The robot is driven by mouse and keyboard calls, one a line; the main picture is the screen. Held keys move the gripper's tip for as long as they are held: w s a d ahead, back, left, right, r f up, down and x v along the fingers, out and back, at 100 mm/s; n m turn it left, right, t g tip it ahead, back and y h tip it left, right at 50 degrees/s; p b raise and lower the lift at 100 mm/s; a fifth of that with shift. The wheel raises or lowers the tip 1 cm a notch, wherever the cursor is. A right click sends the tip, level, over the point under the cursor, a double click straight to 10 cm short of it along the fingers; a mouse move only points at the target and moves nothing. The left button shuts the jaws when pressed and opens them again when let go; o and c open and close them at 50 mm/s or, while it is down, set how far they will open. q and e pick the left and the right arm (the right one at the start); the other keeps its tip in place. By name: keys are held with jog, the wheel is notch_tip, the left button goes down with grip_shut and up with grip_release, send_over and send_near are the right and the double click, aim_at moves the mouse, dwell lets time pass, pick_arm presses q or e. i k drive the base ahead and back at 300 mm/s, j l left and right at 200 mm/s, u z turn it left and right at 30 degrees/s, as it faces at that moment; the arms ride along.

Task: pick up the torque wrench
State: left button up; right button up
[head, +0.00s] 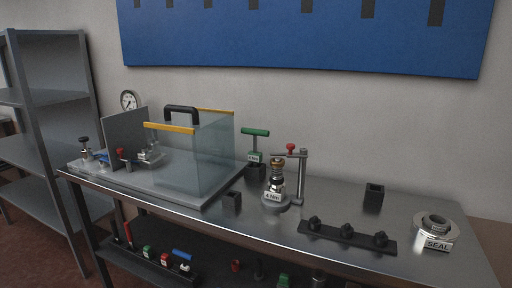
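A green T-handled tool (255,134), which looks like the torque wrench, stands upright towards the back of the metal workbench. It carries a small white label, too small to read surely, and its lower end sits in a dark block (257,172). Neither of my grippers shows in the head view.
A clear box (205,160) with yellow edges and a black handle stands left of the tool. A labelled metal fitting (276,185) and a post (301,180) stand at right front. A black knob rail (346,235) and SEAL ring (436,230) lie right. Bench (335,200) is partly clear.

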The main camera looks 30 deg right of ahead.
aim_at(255, 157)
jog(key=i+j+z, duration=0.15)
jog(key=i, duration=0.35)
jog(key=i+j+z, duration=0.2)
jog(key=i, duration=0.25)
